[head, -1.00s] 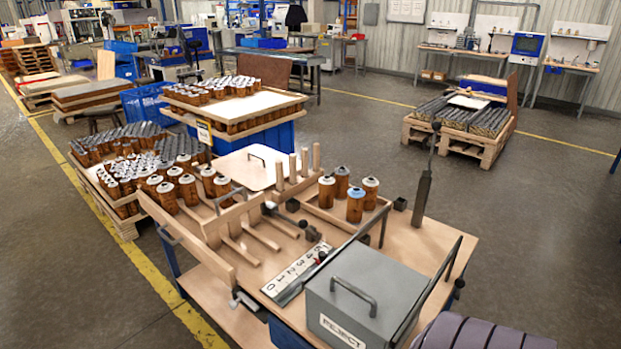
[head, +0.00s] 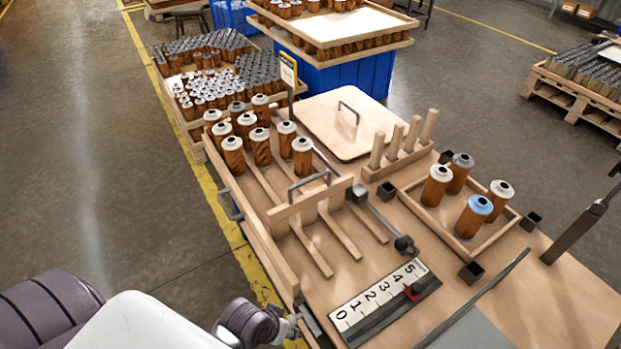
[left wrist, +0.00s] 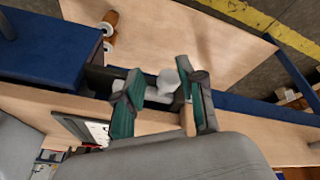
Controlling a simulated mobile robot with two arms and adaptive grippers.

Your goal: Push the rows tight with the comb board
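A wooden board with a metal handle (head: 304,207) stands across the pale wooden rails and looks like the comb board. Several brown filter cartridges with pale caps (head: 262,149) stand in rows between the rails, behind the board, with visible gaps. My left gripper (head: 284,326) is at the front left of the table, apart from the board. In the left wrist view, its two teal fingers (left wrist: 160,92) are spread, with a pale rounded piece visible between them; contact cannot be told. My right gripper is out of view.
A numbered scale (head: 380,300) with a red marker lies at the front. A wooden tray (head: 472,255) holds several cartridges at right. A block with upright pegs (head: 385,168) and a handled pale lid (head: 330,112) are behind. Racks of cartridges (head: 215,105) stand beyond.

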